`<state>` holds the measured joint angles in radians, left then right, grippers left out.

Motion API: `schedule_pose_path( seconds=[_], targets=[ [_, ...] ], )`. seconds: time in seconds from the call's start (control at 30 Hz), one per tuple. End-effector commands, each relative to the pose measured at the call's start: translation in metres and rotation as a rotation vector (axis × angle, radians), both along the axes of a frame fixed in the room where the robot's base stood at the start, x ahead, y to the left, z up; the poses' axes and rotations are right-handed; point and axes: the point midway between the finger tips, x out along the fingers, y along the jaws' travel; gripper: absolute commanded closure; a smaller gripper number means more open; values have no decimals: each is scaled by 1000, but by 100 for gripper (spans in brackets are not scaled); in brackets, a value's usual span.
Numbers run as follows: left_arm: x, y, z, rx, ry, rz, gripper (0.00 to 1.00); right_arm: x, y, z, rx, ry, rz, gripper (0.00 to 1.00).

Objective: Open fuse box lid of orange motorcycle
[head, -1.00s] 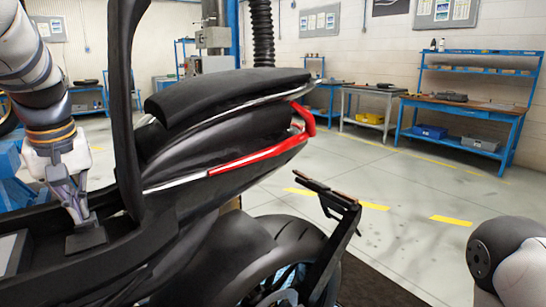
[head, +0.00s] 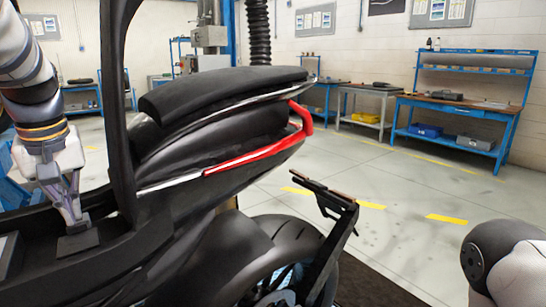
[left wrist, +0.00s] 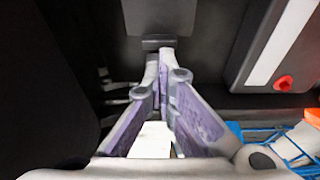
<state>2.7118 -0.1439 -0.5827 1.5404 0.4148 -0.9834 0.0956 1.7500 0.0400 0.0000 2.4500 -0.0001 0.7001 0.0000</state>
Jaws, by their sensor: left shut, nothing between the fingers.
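The motorcycle (head: 215,130) fills the left and middle of the head view; the parts seen are black with a red tail light, and its orange colour does not clearly show. A small dark square lid (head: 78,244), apparently the fuse box lid, lies flat in the frame at the lower left. It looks closed. My left gripper (head: 82,218) points down at the lid's far edge, fingers shut and empty. In the left wrist view the shut fingertips (left wrist: 160,62) are at or just beside the tab of the dark grey lid (left wrist: 158,18); contact is unclear. My right gripper is out of view.
A black upright bar (head: 122,110) of the motorcycle rises just right of my left gripper. A grey box with a white stripe and red knob (left wrist: 283,83) is close on the right in the wrist view.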

Motion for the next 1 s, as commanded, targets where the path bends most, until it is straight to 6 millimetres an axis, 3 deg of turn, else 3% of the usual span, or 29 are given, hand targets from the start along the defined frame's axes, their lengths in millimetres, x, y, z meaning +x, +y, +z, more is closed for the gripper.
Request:
schedule_pose_path(
  seconds=[0.03,1.0],
  targets=[
    [-6,-8,-25,-32,62,2,100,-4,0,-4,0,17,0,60],
    [-15,-14,-1,-24,46,-1,100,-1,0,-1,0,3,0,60]
  ],
)
